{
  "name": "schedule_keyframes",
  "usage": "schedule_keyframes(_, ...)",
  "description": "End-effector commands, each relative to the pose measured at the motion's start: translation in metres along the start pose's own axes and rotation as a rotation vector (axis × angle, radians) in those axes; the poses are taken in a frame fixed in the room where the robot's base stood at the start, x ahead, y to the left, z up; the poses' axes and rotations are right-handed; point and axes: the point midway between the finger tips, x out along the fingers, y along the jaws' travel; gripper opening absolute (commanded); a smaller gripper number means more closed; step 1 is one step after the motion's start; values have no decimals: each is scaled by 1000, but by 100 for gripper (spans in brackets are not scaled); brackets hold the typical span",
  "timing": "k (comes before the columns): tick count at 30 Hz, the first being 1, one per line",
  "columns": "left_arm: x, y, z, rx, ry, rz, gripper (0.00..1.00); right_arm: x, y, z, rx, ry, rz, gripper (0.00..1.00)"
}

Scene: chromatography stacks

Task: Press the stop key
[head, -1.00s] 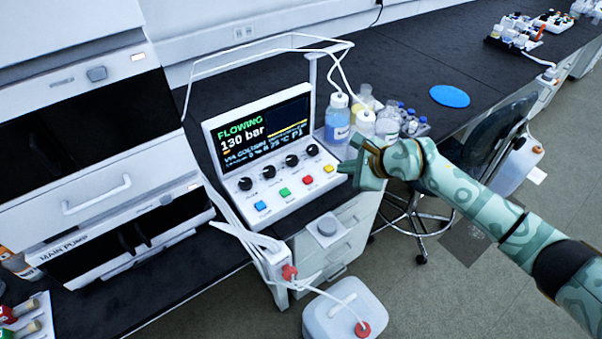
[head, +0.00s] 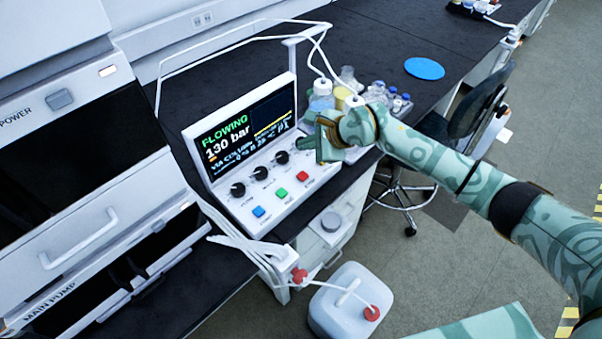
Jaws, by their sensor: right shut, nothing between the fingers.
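The white control panel (head: 238,160) stands on the black bench, with a screen reading "FLOWING" and "130 bar". Below its row of black knobs are coloured keys: blue (head: 258,212), green (head: 282,193) and red (head: 303,176). Their labels are too small to read, so I cannot tell by lettering which is the stop key. My right gripper (head: 306,148) is shut and empty at the panel's right end, up and right of the red key. My left gripper is out of view.
Bottles (head: 321,95) and small vials (head: 397,101) stand behind my right gripper. A white tube loops over the panel from a post. A white can (head: 350,310) with a red cap is on the floor. A blue disc (head: 424,68) lies on open bench at the back.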

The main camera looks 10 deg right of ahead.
Motion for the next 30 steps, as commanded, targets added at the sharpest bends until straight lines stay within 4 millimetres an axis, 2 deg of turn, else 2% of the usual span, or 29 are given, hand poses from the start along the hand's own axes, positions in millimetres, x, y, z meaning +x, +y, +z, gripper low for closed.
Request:
schedule_keyframes(8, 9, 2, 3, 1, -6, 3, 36, 9, 7, -6, 2, -1, 2, 0)
schedule_keyframes(21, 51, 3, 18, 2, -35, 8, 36, 51, 37, -36, 3, 0, 4, 0)
schedule_keyframes(30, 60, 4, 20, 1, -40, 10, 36, 62, 45, -45, 1, 0, 0, 0)
